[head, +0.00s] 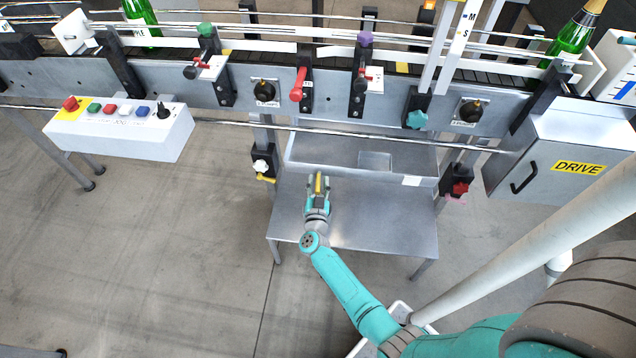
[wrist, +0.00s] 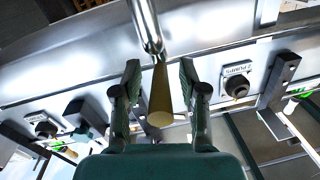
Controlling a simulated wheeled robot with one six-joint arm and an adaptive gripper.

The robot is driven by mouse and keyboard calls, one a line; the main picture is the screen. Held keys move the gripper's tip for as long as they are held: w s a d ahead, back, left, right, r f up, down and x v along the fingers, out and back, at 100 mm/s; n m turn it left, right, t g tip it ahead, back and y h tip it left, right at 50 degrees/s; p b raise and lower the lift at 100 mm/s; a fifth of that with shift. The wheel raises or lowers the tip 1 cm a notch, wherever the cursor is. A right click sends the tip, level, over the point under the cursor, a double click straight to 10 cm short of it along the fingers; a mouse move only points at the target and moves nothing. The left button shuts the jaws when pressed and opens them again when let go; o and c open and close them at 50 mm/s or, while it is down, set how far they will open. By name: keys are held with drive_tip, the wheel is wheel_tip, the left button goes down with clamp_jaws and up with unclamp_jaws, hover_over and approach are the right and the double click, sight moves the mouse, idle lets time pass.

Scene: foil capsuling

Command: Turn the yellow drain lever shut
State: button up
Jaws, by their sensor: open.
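The yellow drain lever (head: 318,183) shows between the fingers of my gripper (head: 319,178), just in front of the steel trough under the conveyor. In the wrist view the lever (wrist: 160,95) is a dull yellow bar with a rounded end, running from a shiny metal pipe (wrist: 147,25). My gripper (wrist: 160,70) is open, one finger on each side of the bar. I see a gap on both sides and no finger pressing on it. The lever's pivot is hard to make out.
A steel table (head: 345,230) lies below my gripper. To the left is a black bracket with a white knob (head: 261,166) and a smaller yellow handle (head: 266,180). To the right is a red knob (head: 460,188). A control box (head: 120,135) and a DRIVE cabinet (head: 560,165) flank the conveyor.

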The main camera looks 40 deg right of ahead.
clamp_jaws()
